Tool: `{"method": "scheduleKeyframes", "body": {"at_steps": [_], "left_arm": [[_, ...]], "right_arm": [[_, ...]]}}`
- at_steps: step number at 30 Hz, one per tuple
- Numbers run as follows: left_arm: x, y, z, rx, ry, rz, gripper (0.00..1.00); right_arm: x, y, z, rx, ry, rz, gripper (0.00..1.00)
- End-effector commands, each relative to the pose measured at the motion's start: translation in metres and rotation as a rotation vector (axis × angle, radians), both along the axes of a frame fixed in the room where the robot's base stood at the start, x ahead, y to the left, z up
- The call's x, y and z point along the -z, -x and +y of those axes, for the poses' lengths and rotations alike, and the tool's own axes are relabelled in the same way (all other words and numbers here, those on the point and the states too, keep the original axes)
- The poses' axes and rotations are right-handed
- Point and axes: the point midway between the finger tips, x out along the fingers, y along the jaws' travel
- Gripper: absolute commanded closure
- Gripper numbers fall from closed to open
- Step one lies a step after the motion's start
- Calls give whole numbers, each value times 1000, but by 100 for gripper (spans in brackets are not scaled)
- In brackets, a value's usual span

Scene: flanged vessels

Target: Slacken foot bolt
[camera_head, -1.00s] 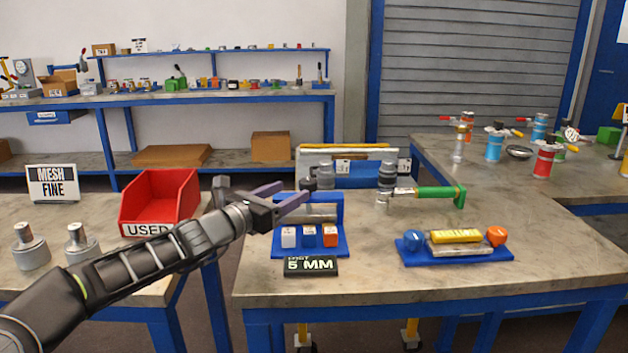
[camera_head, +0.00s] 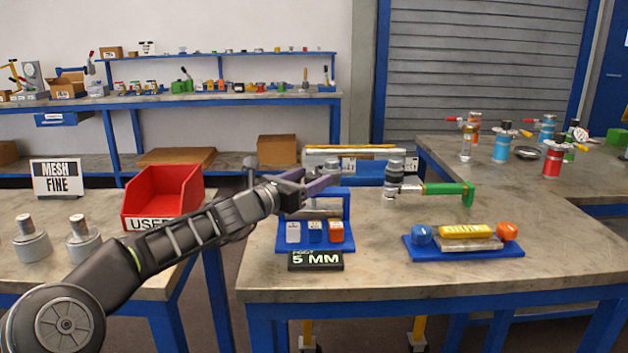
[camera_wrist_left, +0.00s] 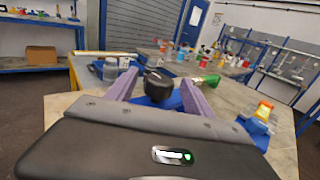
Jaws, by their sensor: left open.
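My left gripper (camera_head: 316,182) reaches over the blue rack (camera_head: 346,210) at the left of the near bench, with its purple fingers apart. In the left wrist view, a black round knob (camera_wrist_left: 158,84) shows between the open fingers (camera_wrist_left: 160,77); I cannot tell whether they touch it. The rack has white (camera_head: 293,232), blue (camera_head: 315,232) and orange (camera_head: 336,232) blocks along its front. A black "5 MM" sign (camera_head: 315,261) stands before it. I cannot make out a foot bolt. My right gripper is not in view.
A blue tray (camera_head: 463,253) with blue, yellow and orange items sits at the bench's right. A red "USED" bin (camera_head: 162,196) and two grey weights (camera_head: 83,240) stand on the left table. The bench front between sign and tray is clear.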

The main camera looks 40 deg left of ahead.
Motion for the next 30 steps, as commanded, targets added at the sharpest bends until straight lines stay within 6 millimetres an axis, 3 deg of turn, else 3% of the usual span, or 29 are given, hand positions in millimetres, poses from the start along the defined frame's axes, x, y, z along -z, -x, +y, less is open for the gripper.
{"method": "scheduleKeyframes", "body": {"at_steps": [7,18,30], "left_arm": [[0,-15,-2,2,1,1,40],[1,-17,-1,-1,1,3,40],[1,-17,-1,0,0,3,73]], "right_arm": [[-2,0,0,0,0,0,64],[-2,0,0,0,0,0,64],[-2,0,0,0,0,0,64]]}}
